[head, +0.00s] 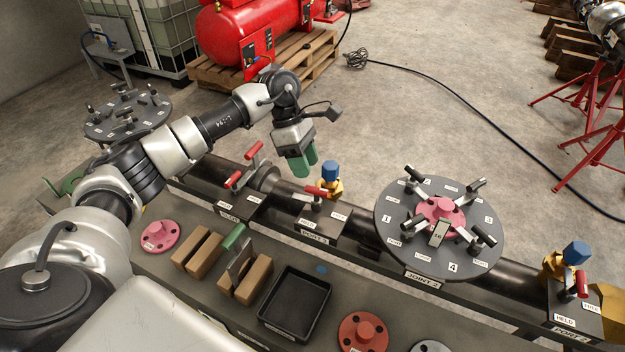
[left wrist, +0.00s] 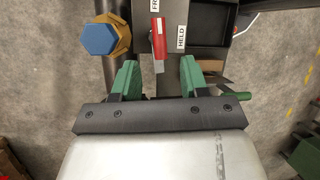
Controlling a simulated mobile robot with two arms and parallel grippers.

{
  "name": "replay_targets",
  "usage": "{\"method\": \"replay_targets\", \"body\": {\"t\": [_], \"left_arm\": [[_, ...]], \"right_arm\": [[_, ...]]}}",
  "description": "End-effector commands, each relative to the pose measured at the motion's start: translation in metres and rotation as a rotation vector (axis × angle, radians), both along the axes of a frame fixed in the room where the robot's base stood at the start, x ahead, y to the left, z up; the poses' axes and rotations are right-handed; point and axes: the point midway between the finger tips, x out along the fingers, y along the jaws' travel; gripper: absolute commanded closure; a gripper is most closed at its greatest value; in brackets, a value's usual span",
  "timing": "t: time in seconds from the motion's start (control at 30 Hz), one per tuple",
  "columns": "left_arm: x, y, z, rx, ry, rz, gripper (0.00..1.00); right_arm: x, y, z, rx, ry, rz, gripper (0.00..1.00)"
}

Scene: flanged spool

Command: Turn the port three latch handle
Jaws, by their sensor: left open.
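The port three latch handle (head: 316,191) is a red-gripped lever on a dark box with a label that seems to read PORT 3, beside a blue-capped yellow valve (head: 331,178). My left gripper (head: 303,167) has green fingers pointing down, open and empty, above the handle. In the left wrist view the red handle (left wrist: 158,38) lies lengthwise near the gap between the open fingertips (left wrist: 160,63). A HELD label is at its right and a partly cut FREE label at its top. I cannot tell whether the fingers reach down around it. My right gripper does not show.
Another red-handled latch (head: 243,172) stands to the left. The round joint plate (head: 385,215) with a pink flange (head: 441,215) is to the right, then a second blue-capped valve (head: 576,254). A black tray (head: 295,303) and tan blocks (head: 205,252) sit in front.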

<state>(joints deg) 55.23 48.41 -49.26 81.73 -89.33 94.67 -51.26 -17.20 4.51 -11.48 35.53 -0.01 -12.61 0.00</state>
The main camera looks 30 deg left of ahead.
Motion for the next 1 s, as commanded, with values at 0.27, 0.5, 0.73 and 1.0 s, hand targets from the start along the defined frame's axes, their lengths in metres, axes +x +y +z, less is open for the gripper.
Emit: {"method": "replay_targets", "body": {"t": [0.27,0.5,0.73,1.0], "left_arm": [[-0.005,-0.019,-0.039,0.0,0.001,0.001,0.56],[-0.006,-0.022,-0.049,0.001,-0.001,0.0,0.56],[-0.006,-0.022,-0.049,0.001,-0.001,0.0,0.62],[-0.006,-0.022,-0.049,0.001,0.0,0.001,1.0]], "right_arm": [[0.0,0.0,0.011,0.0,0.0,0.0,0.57],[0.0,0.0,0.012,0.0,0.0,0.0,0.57],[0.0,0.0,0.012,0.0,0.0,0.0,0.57],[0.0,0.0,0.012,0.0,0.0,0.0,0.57]]}}
